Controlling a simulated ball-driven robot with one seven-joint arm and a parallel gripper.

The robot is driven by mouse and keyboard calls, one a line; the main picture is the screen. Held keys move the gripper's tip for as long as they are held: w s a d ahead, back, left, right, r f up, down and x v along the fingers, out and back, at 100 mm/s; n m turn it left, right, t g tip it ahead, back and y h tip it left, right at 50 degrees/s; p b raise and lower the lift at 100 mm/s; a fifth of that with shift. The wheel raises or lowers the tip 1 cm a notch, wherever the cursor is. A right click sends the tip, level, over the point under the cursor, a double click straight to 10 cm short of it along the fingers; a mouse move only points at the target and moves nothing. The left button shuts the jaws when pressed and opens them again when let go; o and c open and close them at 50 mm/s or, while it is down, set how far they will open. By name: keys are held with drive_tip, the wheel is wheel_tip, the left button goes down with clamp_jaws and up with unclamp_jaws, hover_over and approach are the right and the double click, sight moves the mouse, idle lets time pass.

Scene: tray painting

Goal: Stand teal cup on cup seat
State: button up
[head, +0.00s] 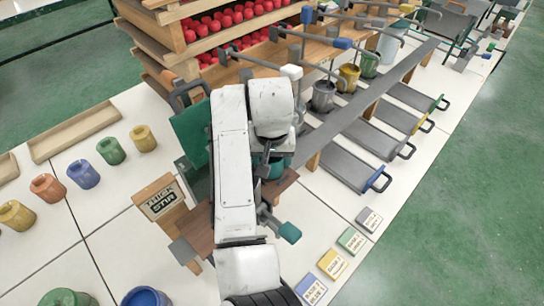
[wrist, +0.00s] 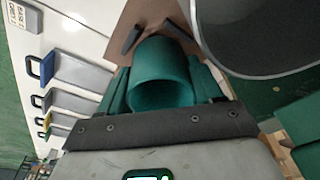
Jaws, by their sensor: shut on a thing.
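The teal cup (wrist: 160,75) shows in the wrist view with its open mouth facing the camera. My gripper (wrist: 162,88) is shut on it, with a finger along each side. In the head view a teal part of the cup (head: 273,168) shows beside my arm, which hides most of it and my gripper. A brown board (wrist: 145,18) with two dark prongs lies just beyond the cup; it looks like the cup seat. In the head view the brown board (head: 198,222) also shows, partly behind my arm. I cannot tell whether cup and board touch.
A large grey vessel (wrist: 265,65) is close beside the cup in the wrist view. A teal-knobbed handle (head: 289,233) and a THICK STIR sign (head: 160,203) flank my arm. Grey trays (head: 345,155) lie right; coloured cups (head: 110,151) stand left.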

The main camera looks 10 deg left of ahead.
drive_tip(key=shift+f, duration=0.2)
drive_tip(key=o, duration=1.1)
drive_tip(key=shift+c, duration=0.2)
wheel_tip(320, 180, up, 12)
drive_tip(key=s, duration=0.1)
drive_tip(key=shift+s+d, duration=0.15)
drive_tip(key=shift+s, duration=0.25)
drive_tip(key=shift+r, duration=0.1)
